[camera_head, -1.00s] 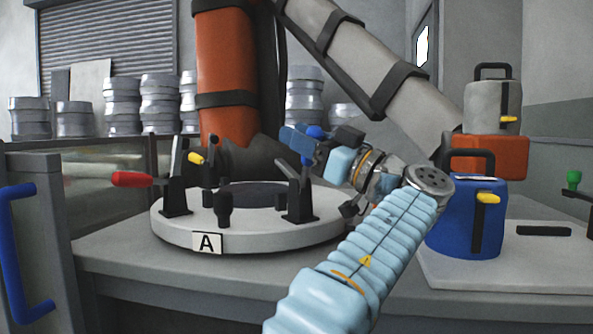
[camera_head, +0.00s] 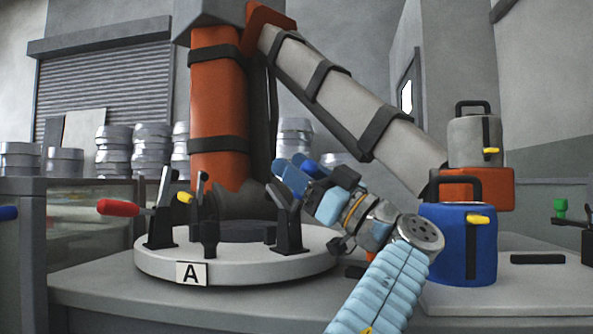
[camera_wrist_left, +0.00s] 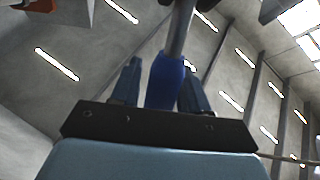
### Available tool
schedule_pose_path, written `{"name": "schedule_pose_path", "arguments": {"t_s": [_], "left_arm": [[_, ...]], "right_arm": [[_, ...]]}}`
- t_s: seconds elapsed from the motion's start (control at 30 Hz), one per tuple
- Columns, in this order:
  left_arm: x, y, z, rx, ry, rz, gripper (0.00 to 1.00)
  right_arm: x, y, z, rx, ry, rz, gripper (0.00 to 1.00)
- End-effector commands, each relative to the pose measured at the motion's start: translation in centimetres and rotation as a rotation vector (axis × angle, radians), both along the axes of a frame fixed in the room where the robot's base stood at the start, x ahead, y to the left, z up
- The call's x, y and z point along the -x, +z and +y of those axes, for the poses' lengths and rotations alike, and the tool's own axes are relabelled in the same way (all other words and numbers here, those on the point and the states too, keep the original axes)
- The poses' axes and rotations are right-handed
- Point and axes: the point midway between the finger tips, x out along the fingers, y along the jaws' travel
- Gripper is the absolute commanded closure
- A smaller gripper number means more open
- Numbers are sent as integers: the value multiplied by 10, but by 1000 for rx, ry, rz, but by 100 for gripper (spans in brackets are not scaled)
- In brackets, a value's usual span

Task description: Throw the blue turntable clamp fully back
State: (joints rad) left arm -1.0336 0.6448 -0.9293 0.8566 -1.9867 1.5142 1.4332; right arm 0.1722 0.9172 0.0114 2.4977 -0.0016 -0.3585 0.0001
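The blue clamp handle (camera_wrist_left: 165,82) lies between the two fingers of my left gripper (camera_wrist_left: 160,88) in the left wrist view, with its metal rod running up past the fingertips. A thin gap seems to show on its left side; the right finger overlaps its edge, so contact on both sides is unclear. In the head view my left gripper (camera_head: 300,170) is at the top of the right-hand black clamp (camera_head: 288,236) and mostly hides the handle. The clamp stands on the round pale turntable (camera_head: 160,265) marked A. My right gripper is out of view.
A red-handled clamp (camera_head: 120,207) and a yellow-tipped one (camera_head: 186,197) stand on the turntable's left side. A blue canister (camera_head: 450,245) stands right of my arm. An orange column (camera_head: 217,110) with a grey slanting arm (camera_head: 340,105) rises behind.

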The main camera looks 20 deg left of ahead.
Motion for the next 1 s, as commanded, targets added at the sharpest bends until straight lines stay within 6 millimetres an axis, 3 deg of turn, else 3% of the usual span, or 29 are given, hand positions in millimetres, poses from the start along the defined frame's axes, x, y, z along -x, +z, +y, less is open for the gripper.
{"name": "schedule_pose_path", "arguments": {"t_s": [0.5, 0.7, 0.97, 1.0], "left_arm": [[0, 6, 1, 0, 1, -2, 46], [3, 41, -1, 0, -1, -3, 46], [47, 97, -22, -1, -3, -5, 46], [57, 96, -27, -1, -5, -5, 46]], "right_arm": [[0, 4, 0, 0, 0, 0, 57], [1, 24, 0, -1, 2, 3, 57], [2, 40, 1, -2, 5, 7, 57], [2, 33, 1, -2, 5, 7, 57]]}}
